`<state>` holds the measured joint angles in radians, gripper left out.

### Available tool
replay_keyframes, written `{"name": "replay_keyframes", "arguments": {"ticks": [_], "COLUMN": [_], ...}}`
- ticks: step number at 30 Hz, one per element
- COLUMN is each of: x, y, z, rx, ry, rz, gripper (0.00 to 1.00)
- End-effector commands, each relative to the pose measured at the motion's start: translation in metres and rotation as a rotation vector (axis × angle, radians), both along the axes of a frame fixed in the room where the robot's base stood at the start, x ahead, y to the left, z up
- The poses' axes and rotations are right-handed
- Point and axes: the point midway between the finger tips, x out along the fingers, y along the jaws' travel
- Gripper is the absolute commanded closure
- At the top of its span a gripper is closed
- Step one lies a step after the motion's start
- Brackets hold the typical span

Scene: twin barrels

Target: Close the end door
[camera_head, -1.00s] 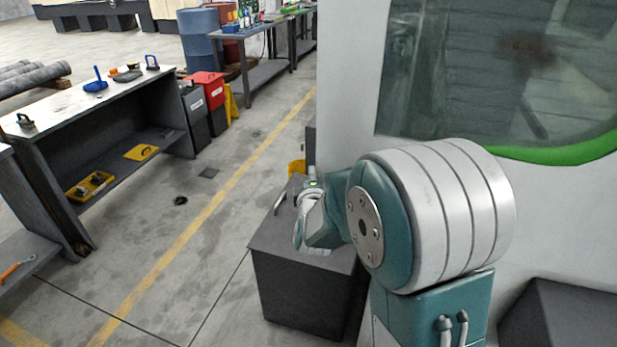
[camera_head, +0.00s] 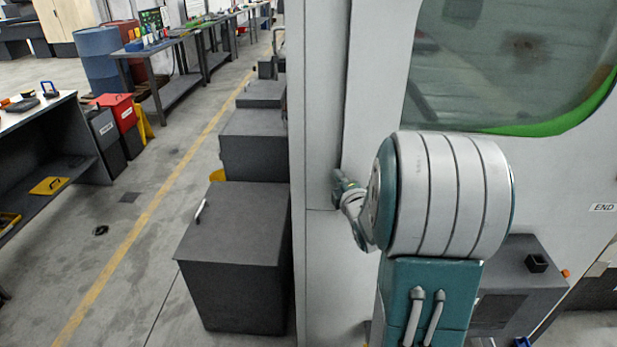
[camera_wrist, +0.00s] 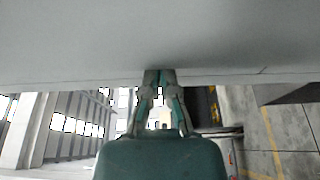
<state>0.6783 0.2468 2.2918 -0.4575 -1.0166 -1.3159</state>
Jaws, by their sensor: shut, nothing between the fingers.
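A large white panel with a green-edged window (camera_head: 510,60) fills the right of the head view and carries an "END" label (camera_head: 603,207). I take it for the end door, but cannot tell for sure. A narrower pale upright panel (camera_head: 320,120) stands to its left, with a visible vertical edge. My gripper (camera_head: 338,178) is at the pale surface near that edge, partly hidden by my own arm. In the wrist view my gripper (camera_wrist: 160,76) is shut and empty, its tips at the lower edge of a broad grey surface (camera_wrist: 160,35). I cannot tell whether they touch.
Dark grey boxes (camera_head: 235,225) line up left of the pale panel. A grey machine part (camera_head: 520,275) stands low at the right. Benches (camera_head: 50,145) and bins (camera_head: 118,112) stand further left.

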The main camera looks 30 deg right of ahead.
Motion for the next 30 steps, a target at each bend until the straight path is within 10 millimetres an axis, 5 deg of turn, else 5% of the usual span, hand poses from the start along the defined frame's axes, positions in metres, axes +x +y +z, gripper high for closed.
{"name": "replay_keyframes", "arguments": {"ticks": [12, 30], "x": [-0.019, -0.005], "y": [-0.027, -0.025], "z": [0.000, 0.000], "rx": [-0.001, -0.002], "ry": [-0.001, 0.001], "rz": [-0.001, 0.002], "gripper": [1.00, 1.00]}}
